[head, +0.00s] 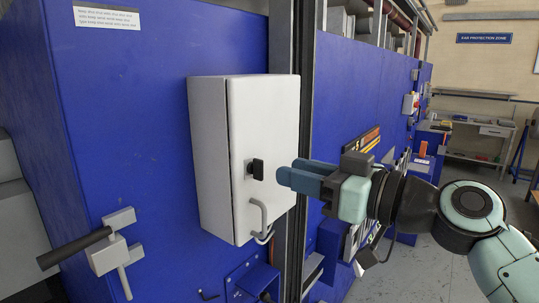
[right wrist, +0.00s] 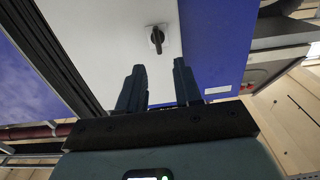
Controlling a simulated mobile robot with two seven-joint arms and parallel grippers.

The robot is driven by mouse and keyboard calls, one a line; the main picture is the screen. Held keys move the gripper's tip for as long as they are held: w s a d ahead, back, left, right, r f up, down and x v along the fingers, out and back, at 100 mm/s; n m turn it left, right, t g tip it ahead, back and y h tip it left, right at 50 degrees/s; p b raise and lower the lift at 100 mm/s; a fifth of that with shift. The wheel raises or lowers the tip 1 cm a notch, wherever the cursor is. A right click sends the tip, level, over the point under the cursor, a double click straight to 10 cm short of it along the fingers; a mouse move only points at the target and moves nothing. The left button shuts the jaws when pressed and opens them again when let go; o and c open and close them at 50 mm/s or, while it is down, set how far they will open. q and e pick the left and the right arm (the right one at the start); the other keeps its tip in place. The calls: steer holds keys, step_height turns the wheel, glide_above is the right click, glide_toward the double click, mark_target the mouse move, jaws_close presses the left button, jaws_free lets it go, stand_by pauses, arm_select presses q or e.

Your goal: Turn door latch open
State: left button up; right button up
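A white cabinet (head: 225,150) is mounted on the blue machine wall, its door shut. In the right wrist view the latch (right wrist: 157,38) shows beyond the fingers, near the top middle, on the white door. My right gripper (head: 281,177) is just right of the latch in the head view, its blue fingers pointing at it and apart from it. In the right wrist view my right gripper (right wrist: 159,68) is open, with nothing between its fingers. My left gripper is not in view.
A grey curved handle (head: 258,217) sits on the cabinet door below the latch. A dark vertical post (head: 305,60) stands right beside the cabinet. A grey lever with a dark bar (head: 108,250) juts from the blue wall at lower left. A workbench (head: 480,130) stands far right.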

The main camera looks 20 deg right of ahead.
mark_target(263, 163)
steer(key=p+x, duration=0.1)
steer(key=x, duration=0.3)
steer(key=shift+w+a+r, duration=0.15)
steer(key=shift+w+a, duration=0.05)
steer(key=shift+w, duration=0.1)
steer(key=shift+w+a+p, duration=0.4)
steer(key=shift+w, duration=0.2)
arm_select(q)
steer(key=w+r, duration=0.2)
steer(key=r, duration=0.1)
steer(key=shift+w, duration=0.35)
arm_select(e)
steer(key=shift+s, duration=0.1)
steer(key=shift+c, duration=0.9)
jaws_close()
